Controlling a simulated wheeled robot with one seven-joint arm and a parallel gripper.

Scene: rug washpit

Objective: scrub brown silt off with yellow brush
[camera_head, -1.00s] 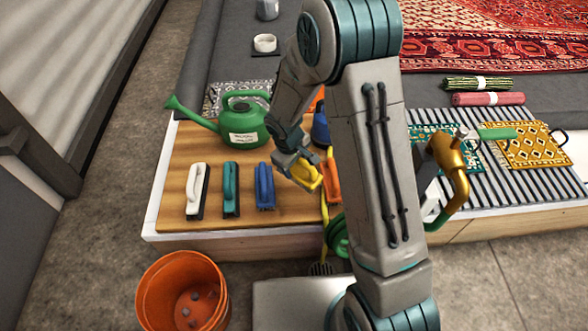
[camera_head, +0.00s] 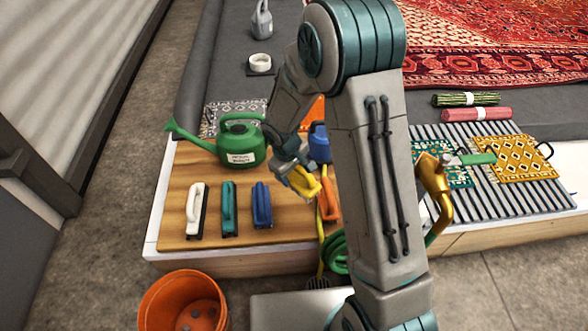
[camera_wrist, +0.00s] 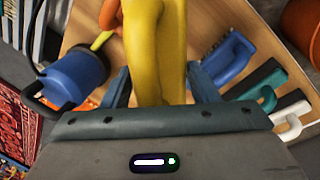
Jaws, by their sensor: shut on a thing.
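The yellow brush (camera_head: 306,186) is held by my gripper (camera_head: 297,174), over the right part of the wooden board. In the wrist view the yellow brush (camera_wrist: 157,40) fills the space between the fingers of my gripper (camera_wrist: 160,88), which is shut on it. Its bristles are hidden, and I cannot tell whether it touches the board. A teal patterned mat (camera_head: 455,172) and a yellow patterned mat (camera_head: 512,158) lie on the slatted rack, the teal one partly hidden by a brass nozzle. I cannot make out brown silt on either.
White (camera_head: 195,210), teal (camera_head: 229,208), blue (camera_head: 262,205) and orange (camera_head: 328,198) brushes stand on the board (camera_head: 180,185). A green watering can (camera_head: 240,142) and a blue container (camera_head: 319,142) stand behind. The brass nozzle (camera_head: 436,180) rises near the rack (camera_head: 500,195). An orange bucket (camera_head: 183,302) is in front.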

